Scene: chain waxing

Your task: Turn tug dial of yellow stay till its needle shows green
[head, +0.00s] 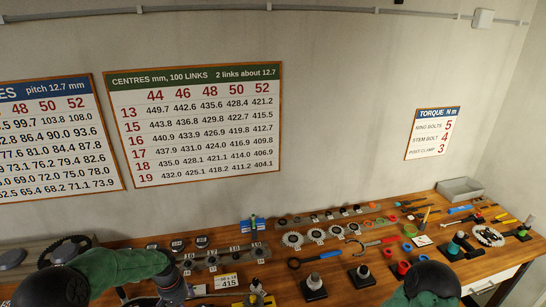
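A small yellow part (266,300) shows at the bottom edge of the head view, beside a pale upright piece (256,288). It may belong to the yellow stay, but most of it is cut off. I cannot make out a dial, needle or green mark. My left arm comes in from the left in a green sleeve, and my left gripper (174,289) is low over the bench, left of the yellow part. Its fingers are too small and dark to tell open from shut. My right arm shows only as a green-sleeved part at the bottom right; its gripper is out of view.
The wooden bench (330,285) is crowded. A card reading 415 (229,281) stands left of the pale piece. Black-based stands (314,285), rings, a blue-handled tool (309,260) and a red-handled tool (380,242) lie to the right. A grey tray (460,190) sits at the back right.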

